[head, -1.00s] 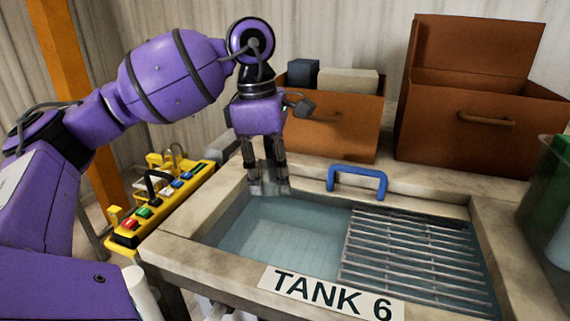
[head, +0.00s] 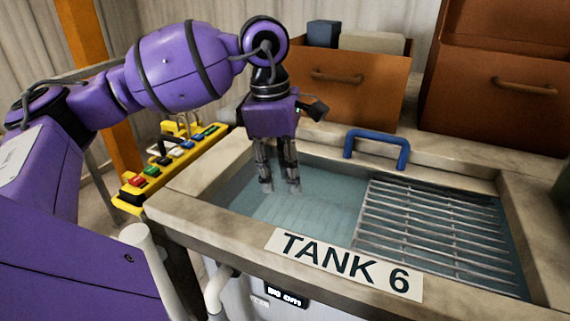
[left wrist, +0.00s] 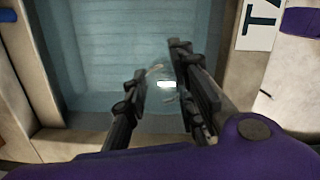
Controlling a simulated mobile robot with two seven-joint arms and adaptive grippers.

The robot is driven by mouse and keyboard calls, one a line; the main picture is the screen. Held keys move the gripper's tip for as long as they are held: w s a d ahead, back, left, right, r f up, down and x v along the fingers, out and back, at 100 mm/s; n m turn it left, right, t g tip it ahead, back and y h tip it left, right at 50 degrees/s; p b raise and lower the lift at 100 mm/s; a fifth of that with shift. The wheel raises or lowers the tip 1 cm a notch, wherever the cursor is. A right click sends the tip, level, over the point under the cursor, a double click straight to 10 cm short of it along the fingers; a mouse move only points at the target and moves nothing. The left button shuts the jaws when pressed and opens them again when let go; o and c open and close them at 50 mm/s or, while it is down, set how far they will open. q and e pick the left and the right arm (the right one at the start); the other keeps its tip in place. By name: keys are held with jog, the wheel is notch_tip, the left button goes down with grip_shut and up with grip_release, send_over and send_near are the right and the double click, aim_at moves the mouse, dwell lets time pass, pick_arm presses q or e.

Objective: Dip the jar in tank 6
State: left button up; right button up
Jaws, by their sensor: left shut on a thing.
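Tank 6 (head: 185,195) is a stone-rimmed basin of blue-green water with a "TANK 6" label (head: 343,264) on its front rim. My left gripper (head: 280,185) points straight down into the open left part of the tank, with its fingertips at or below the water surface. It is shut on a clear jar (left wrist: 166,84), which shows between the fingers in the left wrist view as faint edges and a bright glint. In the head view the jar can hardly be told from the water. My right gripper is not in view.
A metal slatted rack (head: 430,235) covers the right part of the tank. A blue handle (head: 376,136) stands on the back rim. A yellow panel (head: 172,165) with coloured buttons lies left of the tank. Brown boxes (head: 352,85) stand behind.

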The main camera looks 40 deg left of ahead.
pick_arm(q)
notch_tip(320, 180, down, 2)
jog(key=shift+f+b, duration=0.1)
jog(key=shift+b, duration=0.3)
notch_tip(320, 180, down, 17)
jog(key=b, duration=1)
jog(key=shift+r, duration=0.2)
jog(key=shift+f+b, duration=0.45)
jog(key=shift+f, duration=0.45)
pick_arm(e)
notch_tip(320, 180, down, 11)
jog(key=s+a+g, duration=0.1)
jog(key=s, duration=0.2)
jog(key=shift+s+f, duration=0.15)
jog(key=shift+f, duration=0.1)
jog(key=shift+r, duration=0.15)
